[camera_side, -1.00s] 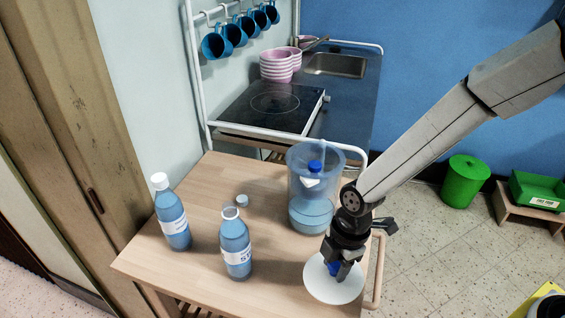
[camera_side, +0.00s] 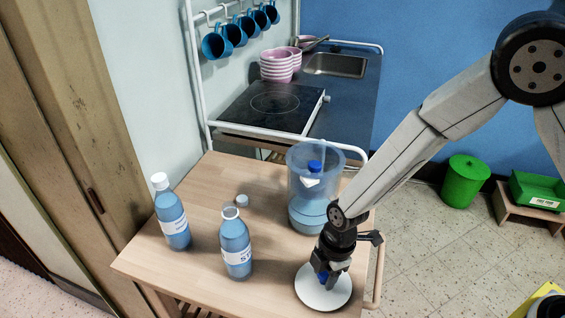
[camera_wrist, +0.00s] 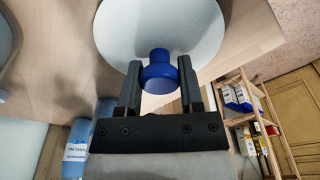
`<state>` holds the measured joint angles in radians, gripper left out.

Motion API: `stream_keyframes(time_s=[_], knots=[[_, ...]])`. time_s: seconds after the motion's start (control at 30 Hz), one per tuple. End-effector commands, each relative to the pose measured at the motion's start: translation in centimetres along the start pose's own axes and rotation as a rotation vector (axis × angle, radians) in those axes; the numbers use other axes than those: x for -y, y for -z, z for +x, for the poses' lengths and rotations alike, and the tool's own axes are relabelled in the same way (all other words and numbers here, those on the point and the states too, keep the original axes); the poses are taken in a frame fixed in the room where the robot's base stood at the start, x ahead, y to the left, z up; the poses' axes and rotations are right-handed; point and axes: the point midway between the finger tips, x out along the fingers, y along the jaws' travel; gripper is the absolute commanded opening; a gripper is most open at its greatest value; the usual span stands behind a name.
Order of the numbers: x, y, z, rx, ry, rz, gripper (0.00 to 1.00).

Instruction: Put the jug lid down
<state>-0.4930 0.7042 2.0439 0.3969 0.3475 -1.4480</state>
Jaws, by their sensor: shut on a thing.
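The jug lid (camera_side: 316,294) is a white disc with a blue knob. It lies low at the front right of the wooden table; I cannot tell whether it touches the top. My gripper (camera_side: 323,278) is above it, shut on the blue knob. In the wrist view the fingers of my gripper (camera_wrist: 160,85) stand on both sides of the knob (camera_wrist: 160,72), with the white disc (camera_wrist: 160,28) beyond. The clear blue jug (camera_side: 316,185) stands uncovered behind, holding bluish liquid and a blue-capped thing.
A capped bottle (camera_side: 172,212) and an open bottle (camera_side: 236,245) stand on the table (camera_side: 180,280) to the left. A small loose cap (camera_side: 242,200) lies between them and the jug.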

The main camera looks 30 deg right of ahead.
Motion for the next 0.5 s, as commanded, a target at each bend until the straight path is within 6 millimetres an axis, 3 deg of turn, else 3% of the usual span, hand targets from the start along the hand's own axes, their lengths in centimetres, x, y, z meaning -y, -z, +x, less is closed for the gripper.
stream_keyframes(time_s=[0.47, 0.5], knots=[[0.01, -0.08, 0.49, 0.0, 0.0, -0.001, 0.0], [0.0, -0.07, 0.46, 0.0, 0.0, -0.001, 0.6]])
